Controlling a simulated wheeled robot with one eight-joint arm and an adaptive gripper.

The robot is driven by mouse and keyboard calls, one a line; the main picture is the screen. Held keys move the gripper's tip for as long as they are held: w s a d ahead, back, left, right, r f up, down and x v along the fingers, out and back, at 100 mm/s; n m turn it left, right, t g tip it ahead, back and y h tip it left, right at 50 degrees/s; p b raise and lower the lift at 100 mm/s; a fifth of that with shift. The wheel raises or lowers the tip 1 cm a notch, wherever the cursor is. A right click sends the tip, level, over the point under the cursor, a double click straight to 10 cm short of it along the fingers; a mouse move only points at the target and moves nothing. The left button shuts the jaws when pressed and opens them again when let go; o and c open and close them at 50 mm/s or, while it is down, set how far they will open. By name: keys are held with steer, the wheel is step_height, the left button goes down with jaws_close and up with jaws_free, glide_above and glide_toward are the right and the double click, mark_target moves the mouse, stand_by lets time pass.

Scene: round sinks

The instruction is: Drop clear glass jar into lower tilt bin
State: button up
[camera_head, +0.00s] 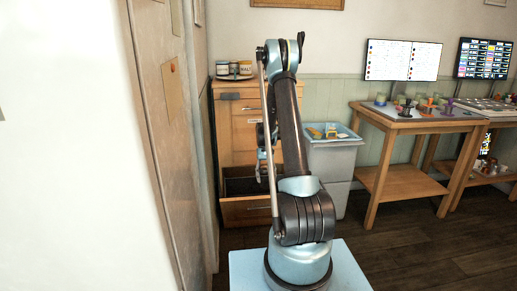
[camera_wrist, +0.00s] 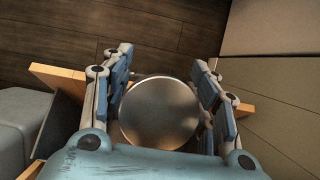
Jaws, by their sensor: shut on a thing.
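In the wrist view, my gripper (camera_wrist: 162,62) is shut on the jar (camera_wrist: 160,112), with a finger on each side. Only the jar's round, grey metallic-looking end faces the camera; its glass sides are hidden. In the head view my gripper (camera_head: 264,168) is small and partly behind my arm, in front of the wooden cabinet; the jar cannot be made out there. The lower tilt bin (camera_head: 240,213) is open at the cabinet's foot, its inside dark. My gripper is at or just above its opening. Wooden edges (camera_wrist: 55,76) show beside the gripper in the wrist view.
Jars (camera_head: 234,69) stand on the cabinet (camera_head: 238,110). A grey bin (camera_head: 336,160) with yellow items stands right of the cabinet. A wooden table (camera_head: 405,125) is farther right. A wall and door panel (camera_head: 168,120) are close on the left. The dark floor (camera_head: 410,245) at right is clear.

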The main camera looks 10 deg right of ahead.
steer(key=shift+w+a, duration=0.1)
steer(key=shift+w+r+m, duration=0.1)
steer(key=shift+w+m, duration=0.1)
steer(key=shift+m, duration=0.2)
steer(key=w+r+m+t+y, duration=0.1)
steer(key=w+r+m+t, duration=0.1)
steer(key=w+m, duration=0.3)
steer(key=w+a+r+m+t+y, duration=0.1)
steer(key=w+r+m+t, duration=0.2)
steer(key=m, duration=0.9)
steer(key=w+r+m+t+y, duration=0.1)
steer(key=w+r+m, duration=0.3)
steer(key=w+m, duration=0.4)
steer(key=shift+w+a+r+m+t, duration=0.25)
steer(key=shift+m+t, duration=0.35)
steer(key=shift+t, duration=0.3)
step_height(320, 180, down, 15)
steer(key=shift+r, duration=0.2)
steer(key=shift+d, duration=0.1)
